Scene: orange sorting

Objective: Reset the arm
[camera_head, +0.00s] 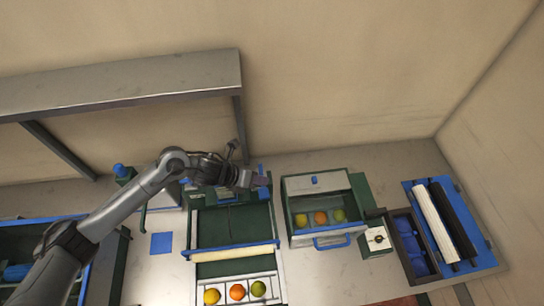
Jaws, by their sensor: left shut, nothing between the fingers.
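My left arm (128,202) reaches in from the lower left and bends at the elbow. My left gripper (264,181) is shut and empty. In the picture it lies over the back end of the green conveyor-like machine (232,222), left of the grey box; its height above them is hard to tell. My right gripper is not in view.
The grey box (315,185) has a blue-handled drawer holding several fruits. A yellow fruit (212,296), an orange (237,291) and a green fruit (258,288) sit in the front tray. A metal shelf (120,83) overhangs the back left. Bare table shows at front right.

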